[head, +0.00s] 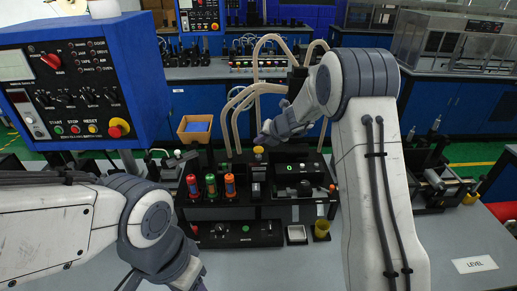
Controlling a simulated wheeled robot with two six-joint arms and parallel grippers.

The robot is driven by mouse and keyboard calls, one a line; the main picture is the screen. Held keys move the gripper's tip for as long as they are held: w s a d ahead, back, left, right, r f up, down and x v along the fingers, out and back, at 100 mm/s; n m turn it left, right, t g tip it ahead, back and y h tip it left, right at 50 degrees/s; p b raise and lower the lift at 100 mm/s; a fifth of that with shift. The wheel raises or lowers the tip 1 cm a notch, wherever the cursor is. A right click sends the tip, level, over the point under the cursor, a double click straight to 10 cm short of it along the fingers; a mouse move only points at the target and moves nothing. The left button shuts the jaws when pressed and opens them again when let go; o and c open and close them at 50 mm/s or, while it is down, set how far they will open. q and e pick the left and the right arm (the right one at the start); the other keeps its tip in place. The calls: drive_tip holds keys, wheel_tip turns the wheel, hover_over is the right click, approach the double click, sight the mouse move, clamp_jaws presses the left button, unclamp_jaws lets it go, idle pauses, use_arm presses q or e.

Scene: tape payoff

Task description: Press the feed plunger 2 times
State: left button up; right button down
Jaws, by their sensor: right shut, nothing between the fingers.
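A small yellow knob (258,150), which looks like the feed plunger, tops a dark upright unit (257,172) at the middle of the black machine. My right gripper (262,138) is shut and empty. It shows just above the yellow knob; I cannot tell whether it touches it. A black counter box with a green display (291,194) reading 0 stands to the right of the plunger. My left arm comes in at the lower left, and its gripper is below the picture edge.
Red, green and orange cylinders (211,184) stand left of the plunger. Pale curved tubes (237,105) rise behind.

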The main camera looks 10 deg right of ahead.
sight(259, 149)
drive_tip(key=shift+f, duration=0.15)
idle(0.7)
drive_tip(key=shift+f+b, duration=0.25)
drive_tip(key=shift+b, duration=0.05)
drive_tip(key=shift+s+f+b, duration=0.1)
drive_tip(key=shift+f+b, duration=1)
drive_tip(key=shift+f, duration=0.3)
idle(1.0)
drive_tip(key=shift+r, duration=0.1)
drive_tip(key=shift+r+p, duration=1.7)
drive_tip(key=shift+p, duration=0.15)
wheel_tip(259, 149, up, 5)
drive_tip(key=p, duration=0.5)
drive_tip(key=shift+r, duration=0.1)
idle(1.6)
